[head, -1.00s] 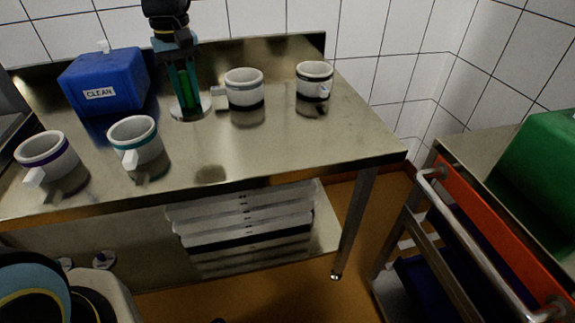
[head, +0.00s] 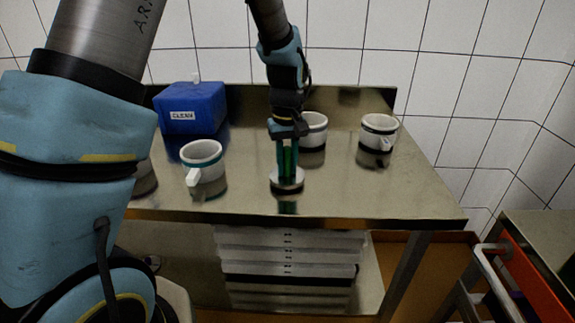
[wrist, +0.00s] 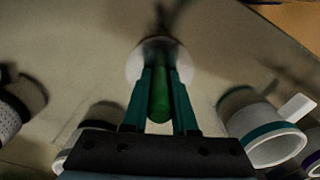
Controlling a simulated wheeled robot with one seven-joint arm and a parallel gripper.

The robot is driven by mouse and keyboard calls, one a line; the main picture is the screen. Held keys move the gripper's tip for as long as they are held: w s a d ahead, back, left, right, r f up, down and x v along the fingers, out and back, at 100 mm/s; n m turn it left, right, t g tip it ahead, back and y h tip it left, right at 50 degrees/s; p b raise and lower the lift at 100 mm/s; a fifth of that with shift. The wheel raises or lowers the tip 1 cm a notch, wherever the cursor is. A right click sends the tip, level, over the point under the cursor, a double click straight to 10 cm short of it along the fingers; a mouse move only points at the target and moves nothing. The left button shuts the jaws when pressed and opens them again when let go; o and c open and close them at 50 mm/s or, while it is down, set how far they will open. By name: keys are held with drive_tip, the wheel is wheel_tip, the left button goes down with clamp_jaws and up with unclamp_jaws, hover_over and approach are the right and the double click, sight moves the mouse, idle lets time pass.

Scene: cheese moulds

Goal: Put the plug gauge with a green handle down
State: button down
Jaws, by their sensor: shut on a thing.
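The plug gauge has a green handle (wrist: 159,98) and a pale round metal disc (head: 287,181) at its lower end. My gripper (head: 287,158) is shut on the handle, and the gauge hangs upright with the disc down. Its teal fingers (wrist: 160,110) flank the handle in the wrist view. The disc is low over the front part of the steel table (head: 350,200), with its reflection just below. I cannot tell whether it touches the tabletop.
A white mould with a teal band (head: 203,162) stands left of the gauge. A grey-banded mould (head: 315,133) is behind it, partly hidden by my gripper. A black-banded mould (head: 379,134) stands farther right. A blue box marked CLEAN (head: 190,108) is at the back left.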

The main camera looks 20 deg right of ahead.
drive_tip(key=shift+f, duration=0.35)
drive_tip(key=shift+f, duration=0.1)
drive_tip(key=c, duration=0.7)
unclamp_jaws()
wheel_tip(320, 180, up, 12)
drive_tip(key=shift+r+b, duration=0.1)
drive_tip(key=shift+b, duration=0.65)
drive_tip(key=w+a+f, duration=0.2)
drive_tip(key=a+f, duration=0.1)
drive_tip(key=a, duration=1.2)
drive_tip(key=s+a+f, duration=0.2)
drive_tip(key=s+a, duration=0.1)
drive_tip(key=a, duration=0.4)
drive_tip(key=s+a+f+t, duration=0.1)
drive_tip(key=s+a+f, duration=0.1)
drive_tip(key=a, duration=0.6)
drive_tip(key=shift+s+t, duration=0.3)
drive_tip(key=shift+s, duration=0.1)
